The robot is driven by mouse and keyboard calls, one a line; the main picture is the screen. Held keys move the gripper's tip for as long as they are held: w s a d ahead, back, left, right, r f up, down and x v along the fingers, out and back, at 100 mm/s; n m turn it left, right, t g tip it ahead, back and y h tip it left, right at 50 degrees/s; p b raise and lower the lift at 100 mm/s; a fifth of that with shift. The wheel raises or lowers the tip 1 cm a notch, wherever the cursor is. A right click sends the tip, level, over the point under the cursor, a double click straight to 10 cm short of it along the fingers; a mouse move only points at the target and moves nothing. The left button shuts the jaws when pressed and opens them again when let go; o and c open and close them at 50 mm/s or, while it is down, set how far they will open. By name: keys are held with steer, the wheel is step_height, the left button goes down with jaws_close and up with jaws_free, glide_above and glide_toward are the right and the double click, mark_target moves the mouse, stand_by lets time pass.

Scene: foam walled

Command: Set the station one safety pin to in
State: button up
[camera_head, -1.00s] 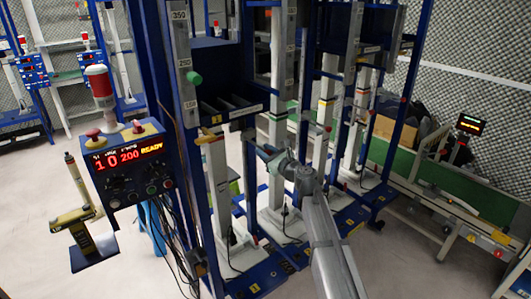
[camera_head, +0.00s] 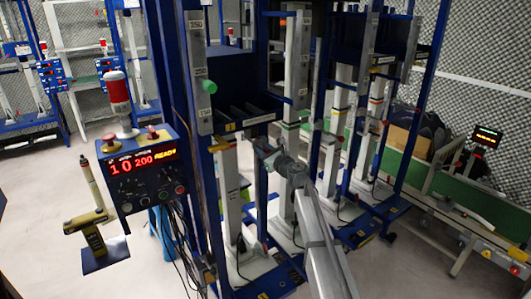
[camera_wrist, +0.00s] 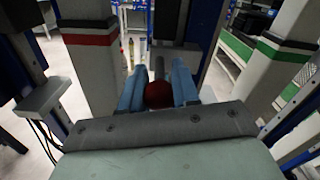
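The station one frame, a blue frame with a scale-marked post (camera_head: 199,70), stands left of centre in the head view, with a green knob (camera_head: 209,87) on it. My gripper (camera_head: 262,148) is in front of this frame at mid height. In the wrist view, a round red knob (camera_wrist: 158,95) sits between the two blue fingers of my gripper (camera_wrist: 158,85), close to the palm. A dark rod (camera_wrist: 159,66) is in line beyond the knob. The fingers are parted around the knob; I cannot tell whether they press on it. In the head view the red knob is not distinguishable.
A control box (camera_head: 145,175) reading "10 200 READY" hangs on the left with a red-white lamp (camera_head: 117,95). A yellow-black tool (camera_head: 90,235) stands beside it. White columns (camera_wrist: 94,60) stand close on both sides of my gripper. A green conveyor (camera_head: 465,195) is right.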

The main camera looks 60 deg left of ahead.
steer(key=o, duration=0.4)
steer(key=shift+a, duration=0.1)
steer(key=shift+d, duration=0.2)
steer(key=d, duration=1.3)
steer(key=shift+d, duration=0.25)
